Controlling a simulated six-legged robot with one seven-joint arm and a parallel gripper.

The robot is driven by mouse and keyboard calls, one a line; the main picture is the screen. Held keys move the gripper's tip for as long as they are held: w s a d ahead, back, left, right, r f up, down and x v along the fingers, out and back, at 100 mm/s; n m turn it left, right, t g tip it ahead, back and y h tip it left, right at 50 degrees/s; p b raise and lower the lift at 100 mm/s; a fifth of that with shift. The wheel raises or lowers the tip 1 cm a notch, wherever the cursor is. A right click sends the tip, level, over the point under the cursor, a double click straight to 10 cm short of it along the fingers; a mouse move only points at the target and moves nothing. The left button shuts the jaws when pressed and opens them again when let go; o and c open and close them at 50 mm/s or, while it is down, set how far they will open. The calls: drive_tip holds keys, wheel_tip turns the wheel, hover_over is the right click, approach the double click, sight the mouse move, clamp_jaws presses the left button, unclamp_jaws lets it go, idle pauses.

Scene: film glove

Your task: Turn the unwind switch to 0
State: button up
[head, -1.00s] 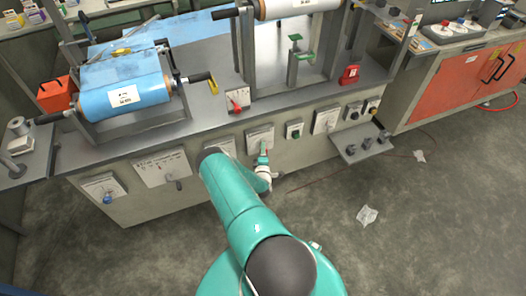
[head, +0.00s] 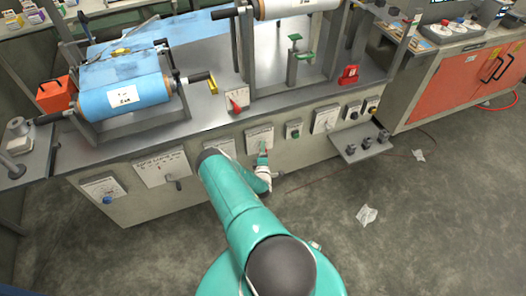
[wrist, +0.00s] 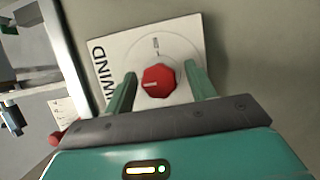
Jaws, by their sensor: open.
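In the wrist view the red knob of the unwind switch (wrist: 158,81) sits on a pale plate (wrist: 190,50) lettered "WIND", the rest of the word being hidden. A pale line on the knob points to the left in that view. A small mark stands on the plate above the knob; I cannot read it as a digit. My gripper (wrist: 162,83) is open, with one green finger on each side of the knob; I cannot tell whether they touch it. In the head view my gripper (head: 263,155) is at the front panel, below a white plate (head: 259,135).
A small shelf with dark knobs (head: 362,147) juts out on the right. A blue film roll (head: 122,95) lies on the bench above. Crumpled paper (head: 367,215) lies on the floor.

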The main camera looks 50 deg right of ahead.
drive_tip(key=v, duration=1.3)
drive_tip(key=shift+s+a, duration=0.2)
drive_tip(key=shift+a, duration=0.1)
